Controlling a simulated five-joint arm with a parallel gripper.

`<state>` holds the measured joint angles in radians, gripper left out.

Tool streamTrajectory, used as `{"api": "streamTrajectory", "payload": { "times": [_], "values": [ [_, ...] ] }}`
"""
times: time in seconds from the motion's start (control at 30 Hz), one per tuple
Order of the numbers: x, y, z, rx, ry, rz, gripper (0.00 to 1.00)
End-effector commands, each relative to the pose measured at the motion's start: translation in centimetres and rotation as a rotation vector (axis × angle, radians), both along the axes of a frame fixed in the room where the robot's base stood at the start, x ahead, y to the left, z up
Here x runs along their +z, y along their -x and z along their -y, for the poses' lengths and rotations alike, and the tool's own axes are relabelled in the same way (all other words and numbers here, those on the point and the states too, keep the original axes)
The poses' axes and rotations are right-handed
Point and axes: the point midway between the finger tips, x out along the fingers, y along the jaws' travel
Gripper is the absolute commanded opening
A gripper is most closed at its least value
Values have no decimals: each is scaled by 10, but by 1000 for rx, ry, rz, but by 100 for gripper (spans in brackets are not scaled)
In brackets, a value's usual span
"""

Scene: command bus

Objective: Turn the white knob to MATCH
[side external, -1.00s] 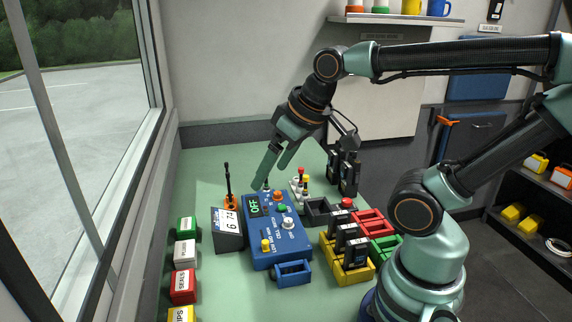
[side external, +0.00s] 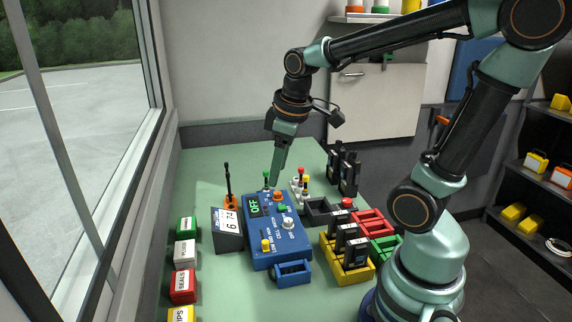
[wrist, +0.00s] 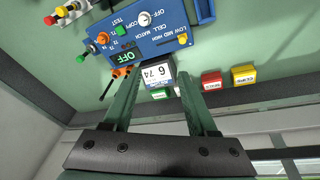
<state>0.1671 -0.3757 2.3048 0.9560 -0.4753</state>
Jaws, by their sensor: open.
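The blue box (side external: 262,232) stands on the green bench. Its white knob (side external: 288,221) is on the top face, and it also shows in the wrist view (wrist: 145,18) near the top, with OFF, COPY, TEST and CELL MATCH lettering around it. I cannot tell where the knob points. My gripper (side external: 271,185) hangs above the box's far end, near the green-tipped toggle (side external: 266,176), apart from the white knob. In the wrist view its fingers (wrist: 160,72) are spread and empty. The box's green display (side external: 254,209) reads OFF.
An orange knob (side external: 278,196) and a yellow knob (side external: 265,245) are also on the box. A number card on a stand (side external: 226,222) is to its left, an orange-based holder (side external: 231,202) behind that. Red (side external: 370,222), yellow (side external: 352,280) and green trays lie right.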

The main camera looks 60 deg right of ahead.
Motion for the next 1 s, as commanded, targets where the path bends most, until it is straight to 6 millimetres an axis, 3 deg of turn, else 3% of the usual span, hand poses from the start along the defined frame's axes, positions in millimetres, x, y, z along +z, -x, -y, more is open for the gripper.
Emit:
{"api": "streamTrajectory", "payload": {
  "times": [0.1, 0.33, 0.67, 1.0],
  "values": [
    [-19, -7, 25, 111, 17, -105, 58],
    [-44, -12, 54, 276, 12, -220, 58],
    [-68, -11, 60, 318, 5, -246, 58],
    [-132, -12, 61, 317, 4, -247, 58]
  ]
}}
